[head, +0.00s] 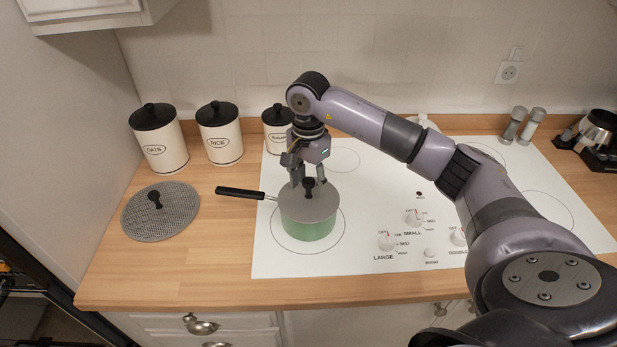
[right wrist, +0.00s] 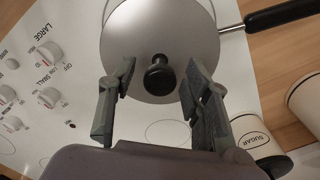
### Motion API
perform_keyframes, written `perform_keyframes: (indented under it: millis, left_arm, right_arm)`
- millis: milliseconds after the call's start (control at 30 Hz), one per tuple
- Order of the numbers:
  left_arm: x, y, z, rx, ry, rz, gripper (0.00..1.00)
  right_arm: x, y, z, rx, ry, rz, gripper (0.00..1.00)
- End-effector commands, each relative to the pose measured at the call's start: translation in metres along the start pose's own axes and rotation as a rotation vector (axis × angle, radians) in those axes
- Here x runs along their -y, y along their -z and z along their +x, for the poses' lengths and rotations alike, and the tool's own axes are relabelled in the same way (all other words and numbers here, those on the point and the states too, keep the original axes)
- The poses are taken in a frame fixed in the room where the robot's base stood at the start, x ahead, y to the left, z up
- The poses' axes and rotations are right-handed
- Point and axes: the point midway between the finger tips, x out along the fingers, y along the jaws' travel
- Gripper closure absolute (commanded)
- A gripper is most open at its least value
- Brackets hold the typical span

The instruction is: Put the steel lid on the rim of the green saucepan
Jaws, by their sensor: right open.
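The green saucepan (head: 308,228) stands on the front left burner of the white cooktop, its black handle (head: 240,192) pointing left. The steel lid (head: 318,205) lies over the top of the pan and looks level; its black knob (head: 309,184) points up. In the right wrist view the lid (right wrist: 150,30) covers the pan's opening, and the knob (right wrist: 159,75) sits between the fingertips without visible contact. My right gripper (head: 308,180) is open, just above and behind the lid; its spread fingers also show in the right wrist view (right wrist: 158,80). My left gripper is not in view.
A round grey mesh splatter screen (head: 178,218) with a black knob lies on the wood counter at left. Oats (head: 158,138), rice (head: 219,132) and sugar (head: 277,128) canisters stand along the wall. Control knobs (head: 388,241) are right of the pan. Shakers (head: 523,125) stand at back right.

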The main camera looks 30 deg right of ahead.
Motion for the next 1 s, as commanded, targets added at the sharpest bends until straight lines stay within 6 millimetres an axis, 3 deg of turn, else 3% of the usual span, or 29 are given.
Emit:
perform_keyframes:
  millis: [100, 167, 467, 600, 800, 1000]
  left_arm:
    - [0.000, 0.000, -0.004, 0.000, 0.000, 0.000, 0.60]
    - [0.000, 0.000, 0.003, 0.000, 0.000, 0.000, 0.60]
    - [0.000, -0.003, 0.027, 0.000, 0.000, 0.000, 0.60]
    - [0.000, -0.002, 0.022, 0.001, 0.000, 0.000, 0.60]
    - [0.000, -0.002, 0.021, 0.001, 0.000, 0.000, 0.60]
    - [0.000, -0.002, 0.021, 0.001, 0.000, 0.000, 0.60]
  right_arm:
    - [0.000, 0.000, -0.006, 0.000, 0.001, 0.000, 0.56]
    - [0.001, 0.000, -0.011, -0.001, 0.005, 0.000, 0.56]
    - [0.002, 0.000, -0.075, -0.002, 0.008, 0.000, 0.56]
    - [0.001, 0.001, -0.100, -0.002, 0.004, 0.002, 0.56]
    - [0.000, 0.000, -0.118, -0.001, 0.001, 0.001, 0.56]
    - [0.000, 0.000, -0.123, 0.000, 0.000, 0.001, 0.56]
